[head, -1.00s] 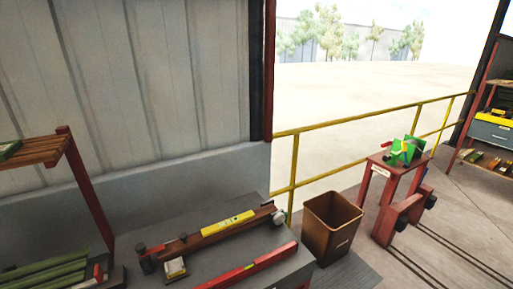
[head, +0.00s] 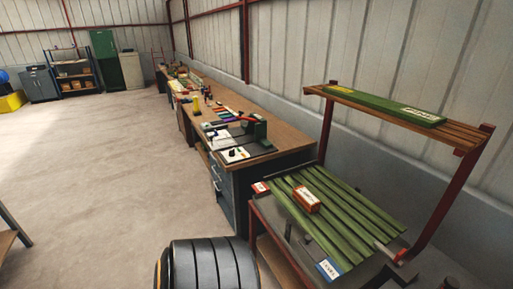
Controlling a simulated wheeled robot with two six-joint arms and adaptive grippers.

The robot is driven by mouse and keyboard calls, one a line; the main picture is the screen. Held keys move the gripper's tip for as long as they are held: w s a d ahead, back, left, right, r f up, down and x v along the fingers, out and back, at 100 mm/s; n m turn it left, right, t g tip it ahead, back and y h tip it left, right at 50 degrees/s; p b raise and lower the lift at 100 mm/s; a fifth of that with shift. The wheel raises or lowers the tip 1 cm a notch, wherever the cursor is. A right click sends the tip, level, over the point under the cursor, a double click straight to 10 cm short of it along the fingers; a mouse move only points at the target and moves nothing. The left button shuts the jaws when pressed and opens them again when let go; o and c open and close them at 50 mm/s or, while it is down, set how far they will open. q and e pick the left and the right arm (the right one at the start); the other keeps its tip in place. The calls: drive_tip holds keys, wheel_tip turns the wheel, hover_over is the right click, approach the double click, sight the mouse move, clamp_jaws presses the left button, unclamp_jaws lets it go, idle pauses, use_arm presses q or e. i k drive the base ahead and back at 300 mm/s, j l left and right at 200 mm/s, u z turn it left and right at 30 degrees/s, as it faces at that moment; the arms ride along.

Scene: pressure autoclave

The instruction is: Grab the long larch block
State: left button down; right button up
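I cannot tell for certain which thing is the long larch block. A long green block (head: 375,102) with a yellow label and a white label lies on the slatted upper shelf at the right; its lettering is too small to read surely. A short orange-brown block (head: 306,199) with a white label sits on the green slats of the lower rack. Neither of my grippers shows in the head view, and nothing is seen touching either block.
The green slatted rack (head: 345,222) stands under the slatted wooden shelf (head: 460,134), which has red posts. A long workbench (head: 255,143) with tools runs back along the wall. A black ribbed cylinder (head: 213,265) fills the bottom centre. The floor (head: 90,160) at left is mostly clear.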

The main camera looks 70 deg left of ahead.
sight(310, 203)
drive_tip(key=u, duration=1.75)
